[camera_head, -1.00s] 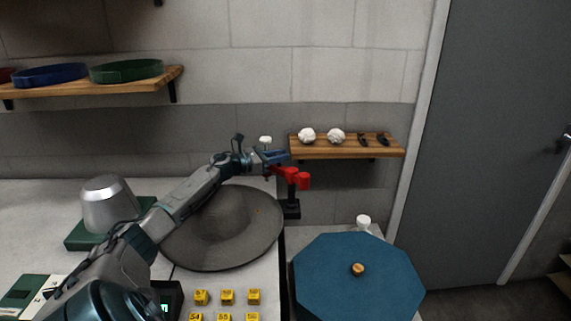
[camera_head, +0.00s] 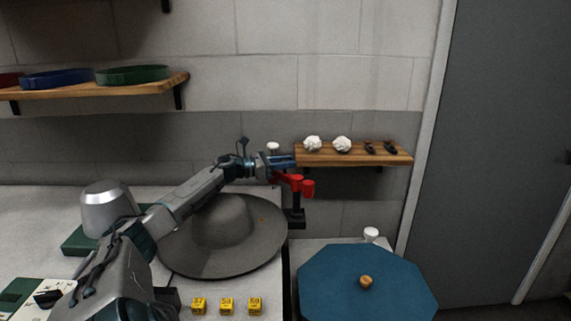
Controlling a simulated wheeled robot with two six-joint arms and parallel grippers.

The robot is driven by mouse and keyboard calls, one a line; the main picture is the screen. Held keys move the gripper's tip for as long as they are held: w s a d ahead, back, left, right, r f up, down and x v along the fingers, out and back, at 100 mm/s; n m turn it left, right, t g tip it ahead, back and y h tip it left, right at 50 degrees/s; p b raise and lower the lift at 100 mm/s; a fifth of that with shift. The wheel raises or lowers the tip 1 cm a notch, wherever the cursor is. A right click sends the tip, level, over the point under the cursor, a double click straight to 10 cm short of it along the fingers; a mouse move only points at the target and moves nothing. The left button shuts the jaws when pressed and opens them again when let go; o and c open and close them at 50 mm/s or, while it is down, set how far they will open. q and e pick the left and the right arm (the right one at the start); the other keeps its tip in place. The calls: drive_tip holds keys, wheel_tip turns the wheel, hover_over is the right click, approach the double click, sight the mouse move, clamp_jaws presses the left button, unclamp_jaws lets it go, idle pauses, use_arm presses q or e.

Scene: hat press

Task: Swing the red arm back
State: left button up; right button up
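The red arm (camera_head: 295,183) sits on top of a black post (camera_head: 295,216) at the back right edge of the white table, behind the grey hat. My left arm reaches in from the lower left across the hat. My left gripper (camera_head: 284,161) is just above and behind the red arm, in front of the small wooden shelf. Its fingers are small in the picture, and I cannot tell whether they are apart or whether they touch the red arm. The wide-brimmed grey hat (camera_head: 235,260) lies on the table under my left arm. My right gripper is not in view.
A silver metal block (camera_head: 108,207) stands on a green base at the left. Yellow numbered blocks (camera_head: 227,306) sit at the front. A blue octagonal top (camera_head: 330,275) with a knob stands at the right. A wooden shelf (camera_head: 385,160) holds white balls and dark items.

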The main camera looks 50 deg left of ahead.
use_arm(q)
drive_tip(key=o, duration=0.3)
drive_tip(key=shift+s+a+f, duration=0.15)
drive_tip(key=shift+s+a, duration=0.15)
drive_tip(key=shift+s, duration=0.25)
drive_tip(key=p+v, duration=0.5)
drive_tip(key=v, duration=0.4)
drive_tip(key=shift+s, duration=0.3)
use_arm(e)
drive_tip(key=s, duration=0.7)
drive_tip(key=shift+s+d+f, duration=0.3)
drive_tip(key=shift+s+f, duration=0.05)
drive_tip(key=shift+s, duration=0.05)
